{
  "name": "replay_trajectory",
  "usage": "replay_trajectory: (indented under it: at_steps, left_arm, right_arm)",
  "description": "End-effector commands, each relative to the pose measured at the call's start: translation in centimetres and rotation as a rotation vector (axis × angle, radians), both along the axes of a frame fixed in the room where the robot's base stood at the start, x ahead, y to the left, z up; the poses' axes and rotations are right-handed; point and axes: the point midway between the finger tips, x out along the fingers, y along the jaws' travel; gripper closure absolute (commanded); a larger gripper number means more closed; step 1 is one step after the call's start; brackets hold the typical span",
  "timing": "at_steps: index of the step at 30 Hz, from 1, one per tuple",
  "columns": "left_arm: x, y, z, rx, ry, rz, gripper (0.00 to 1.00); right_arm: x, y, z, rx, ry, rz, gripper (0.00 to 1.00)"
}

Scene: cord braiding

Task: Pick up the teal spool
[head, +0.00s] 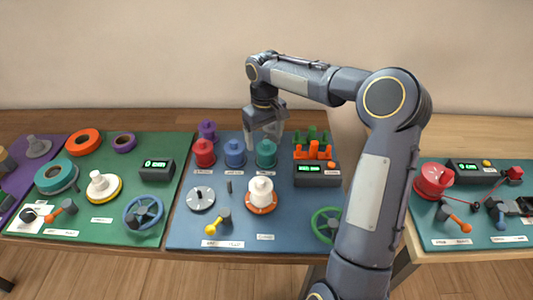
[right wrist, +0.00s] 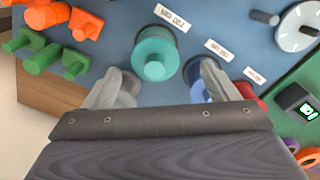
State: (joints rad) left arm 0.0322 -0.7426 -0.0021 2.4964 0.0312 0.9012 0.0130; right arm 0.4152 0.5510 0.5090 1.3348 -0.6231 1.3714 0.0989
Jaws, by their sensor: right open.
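The teal spool (head: 265,153) stands upright on the blue mat (head: 228,234), right of the blue spool (head: 234,153) and the red spool (head: 203,152). My right gripper (head: 266,137) is open and empty, pointing down just above and behind the teal spool. In the right wrist view the teal spool (right wrist: 155,52) shows beyond the gap between the two fingertips (right wrist: 160,70), and neither finger visibly touches it. The right finger partly covers the blue spool (right wrist: 194,72). My left gripper is not in view.
A purple spool (head: 207,130) stands behind the red one. An orange and green peg rack (head: 314,150) and a dark display box (head: 317,174) are close to the right. A white spool on an orange base (head: 261,193) stands in front. My right arm covers the mat's right side.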

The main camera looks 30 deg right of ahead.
Motion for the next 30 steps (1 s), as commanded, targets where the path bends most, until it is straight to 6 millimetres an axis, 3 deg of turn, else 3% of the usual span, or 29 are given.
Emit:
replay_trajectory:
  at_steps: [13,21,30]
  left_arm:
    - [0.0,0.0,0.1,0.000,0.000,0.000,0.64]
    - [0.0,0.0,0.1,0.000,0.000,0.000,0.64]
    - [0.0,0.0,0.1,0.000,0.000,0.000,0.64]
  right_arm:
    - [0.2,-0.7,-5.4,0.003,0.003,0.001,0.19]
    - [0.2,-0.7,-5.9,0.000,-0.001,0.001,0.19]
    - [0.2,-0.7,-5.9,0.000,-0.001,0.001,0.59]
